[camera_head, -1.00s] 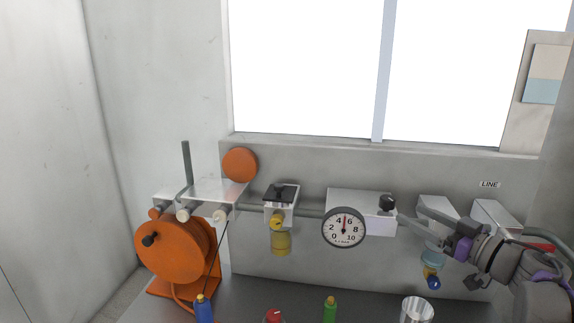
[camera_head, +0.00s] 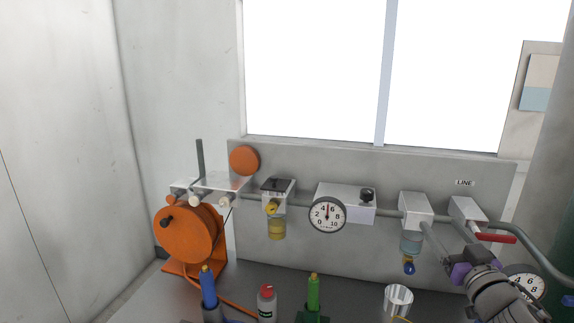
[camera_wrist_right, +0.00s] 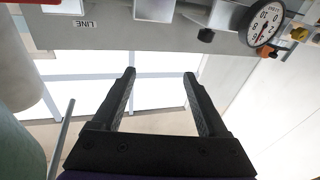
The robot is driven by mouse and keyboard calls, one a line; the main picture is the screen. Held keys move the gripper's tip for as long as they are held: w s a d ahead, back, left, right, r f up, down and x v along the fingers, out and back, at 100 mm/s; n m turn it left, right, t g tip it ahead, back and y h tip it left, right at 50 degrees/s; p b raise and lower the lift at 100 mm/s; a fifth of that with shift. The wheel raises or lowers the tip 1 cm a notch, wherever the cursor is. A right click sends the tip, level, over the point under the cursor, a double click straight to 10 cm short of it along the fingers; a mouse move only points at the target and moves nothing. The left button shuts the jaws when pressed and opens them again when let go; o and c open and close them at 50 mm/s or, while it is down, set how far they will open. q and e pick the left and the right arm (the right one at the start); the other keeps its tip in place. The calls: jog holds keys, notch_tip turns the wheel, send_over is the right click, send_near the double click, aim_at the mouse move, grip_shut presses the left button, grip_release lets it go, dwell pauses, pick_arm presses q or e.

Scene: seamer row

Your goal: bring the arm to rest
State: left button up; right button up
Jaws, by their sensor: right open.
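My right gripper (camera_head: 442,232) is at the lower right in the head view, its fingers pointing up and left, in front of the panel near the box with the clear bowl (camera_head: 411,240). In the right wrist view the gripper (camera_wrist_right: 159,74) shows two dark fingers spread wide with nothing between them. My left gripper is in neither view.
A red-handled valve (camera_head: 495,238) and grey hose (camera_head: 540,258) are close to my right arm. A dial gauge (camera_head: 328,215) and black-knobbed white box (camera_head: 345,202) sit further left. Bottles (camera_head: 267,303), a clear cup (camera_head: 398,300) and an orange reel (camera_head: 187,235) stand on the bench.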

jog(key=s+a+f+g+p, duration=0.1)
jog(key=s+a+f+g, duration=0.3)
jog(key=s+f, duration=0.5)
jog(key=s+a+f+g+p, duration=0.1)
jog(key=s+a+f+g, duration=0.4)
jog(key=s+f, duration=0.4)
jog(key=s+a+f+m+g+p, duration=0.1)
jog(key=s+a+f+g, duration=0.3)
jog(key=s+f, duration=0.5)
notch_tip(320, 180, down, 3)
jog(key=shift+a+r+g+h+p, duration=0.1)
jog(key=shift+a+g+h+p, duration=0.2)
jog(key=shift+a+g+p, duration=0.25)
